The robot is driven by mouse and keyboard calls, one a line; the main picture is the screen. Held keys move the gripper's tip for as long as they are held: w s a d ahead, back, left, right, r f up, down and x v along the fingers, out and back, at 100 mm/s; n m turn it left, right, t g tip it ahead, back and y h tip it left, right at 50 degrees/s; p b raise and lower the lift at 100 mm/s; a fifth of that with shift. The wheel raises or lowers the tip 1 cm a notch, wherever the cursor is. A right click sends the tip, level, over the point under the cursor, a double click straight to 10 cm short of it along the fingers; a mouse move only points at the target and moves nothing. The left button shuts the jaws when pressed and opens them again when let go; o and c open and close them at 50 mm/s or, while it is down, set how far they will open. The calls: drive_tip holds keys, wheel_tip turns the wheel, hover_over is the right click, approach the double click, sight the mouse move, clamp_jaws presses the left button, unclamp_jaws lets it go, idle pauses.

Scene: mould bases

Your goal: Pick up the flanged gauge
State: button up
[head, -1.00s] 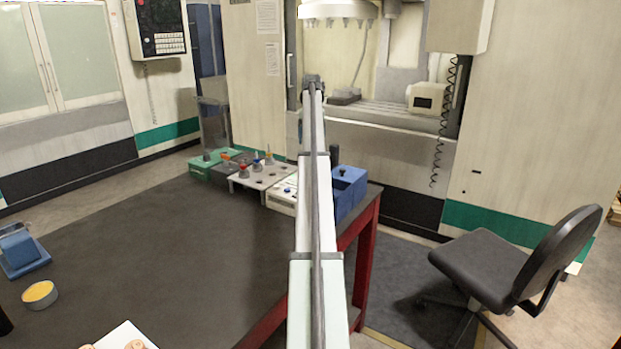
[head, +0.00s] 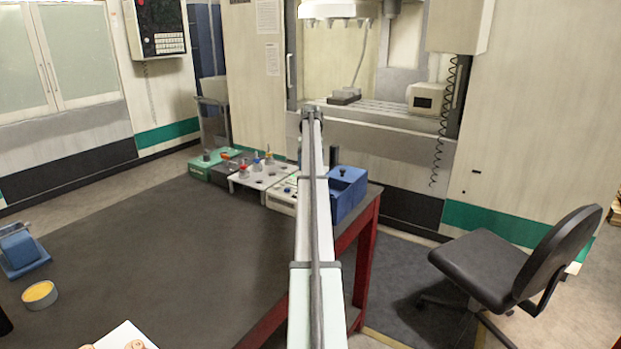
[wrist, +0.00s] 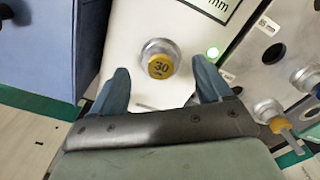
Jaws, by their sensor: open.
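In the wrist view a round metal gauge with a yellow top marked 30 (wrist: 160,65) stands on a pale block (wrist: 142,22). A wider silver collar shows around its top; I take it as the flanged gauge. My gripper (wrist: 161,75) is open, with its two blue-grey fingers apart, one to the left and one to the right of the gauge. Nothing is held. I cannot tell how high the fingertips are above the block. In the head view my arm hides the gripper and part of the white block (head: 280,197).
A blue box (head: 347,195) stands close on the block's right in the head view. It fills the left of the wrist view (wrist: 38,45). On the wrist view's right is a plate with holes and other gauges (wrist: 268,110).

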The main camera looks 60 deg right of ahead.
wheel_tip(320, 180, down, 2)
drive_tip(key=shift+f, duration=0.25)
clamp_jaws()
idle(0.6)
drive_tip(key=shift+r, duration=0.1)
